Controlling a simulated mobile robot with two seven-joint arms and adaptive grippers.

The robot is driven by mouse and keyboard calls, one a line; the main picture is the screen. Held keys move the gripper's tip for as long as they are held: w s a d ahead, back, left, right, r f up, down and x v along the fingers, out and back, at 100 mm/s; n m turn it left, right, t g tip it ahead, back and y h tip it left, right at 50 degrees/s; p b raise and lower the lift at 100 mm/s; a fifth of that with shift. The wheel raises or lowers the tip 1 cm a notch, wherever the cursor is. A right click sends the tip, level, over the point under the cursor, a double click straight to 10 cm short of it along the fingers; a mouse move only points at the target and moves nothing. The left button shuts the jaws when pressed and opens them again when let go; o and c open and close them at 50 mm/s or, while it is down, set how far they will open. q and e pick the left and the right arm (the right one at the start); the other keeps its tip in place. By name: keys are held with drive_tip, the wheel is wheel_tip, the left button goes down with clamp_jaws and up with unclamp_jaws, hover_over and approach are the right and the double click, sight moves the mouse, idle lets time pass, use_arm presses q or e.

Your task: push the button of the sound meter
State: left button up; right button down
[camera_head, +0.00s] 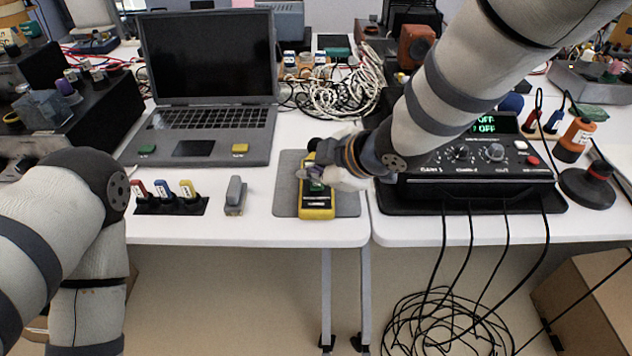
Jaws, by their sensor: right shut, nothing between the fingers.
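The yellow sound meter (317,211) lies on a grey mat (287,197) near the front edge of the white table, in the middle of the view. My right gripper (310,176) is shut and empty. It comes in from the right and is over the upper part of the meter, hiding part of its face. I cannot tell whether the fingertips touch it, and I cannot make out the button clearly. My left arm shows at the left edge, but its gripper is out of view.
An open laptop (210,75) stands behind and left of the mat. A grey block (235,195) and a black holder (170,207) with coloured plugs sit left of it. A black amplifier (475,180) stands to the right, with cables hanging down. Tangled white cables (335,95) lie behind.

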sight(315, 187)
use_arm(q)
drive_tip(key=shift+s+f, duration=0.1)
use_arm(e)
drive_tip(key=shift+f, duration=0.5)
idle(0.5)
drive_tip(key=shift+r+p, duration=0.45)
drive_tip(key=shift+r, duration=0.7)
use_arm(q)
drive_tip(key=shift+w+r, duration=0.55)
use_arm(e)
drive_tip(key=shift+f, duration=0.2)
use_arm(q)
drive_tip(key=shift+w+r+t+p, duration=0.6)
drive_tip(key=shift+w+r+p, duration=0.2)
drive_tip(key=shift+w+r, duration=0.3)
use_arm(e)
wheel_tip(315, 187, up, 6)
